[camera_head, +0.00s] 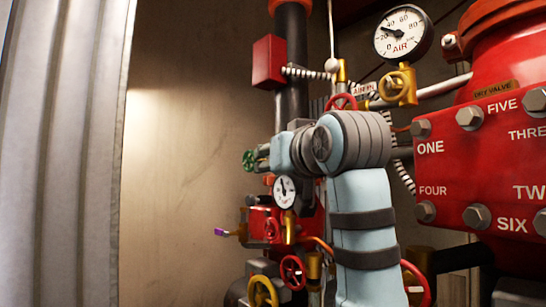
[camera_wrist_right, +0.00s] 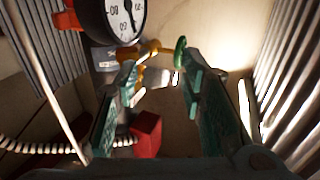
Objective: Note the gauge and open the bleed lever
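A white AIR gauge (camera_head: 403,33) hangs at the upper right in the head view; its exact reading is too small to tell. A smaller white gauge (camera_head: 285,190) sits lower on the red pipework, left of my arm. A large gauge dial (camera_wrist_right: 112,18) is cut off at the top of the wrist view. A lever with a purple tip (camera_head: 221,232) sticks out left of the red valve body; I cannot tell whether it is the bleed lever. My right gripper (camera_head: 262,157) is partly hidden behind its wrist. In the wrist view its fingers (camera_wrist_right: 160,78) are apart, with nothing visibly held. My left gripper is out of view.
A green handwheel (camera_head: 249,160) is close to the right gripper. A red box (camera_head: 269,62) is above. Red (camera_head: 292,272) and yellow (camera_head: 262,292) handwheels are below. The bolted red dry valve (camera_head: 480,160) fills the right side. Open space lies left, before the wall.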

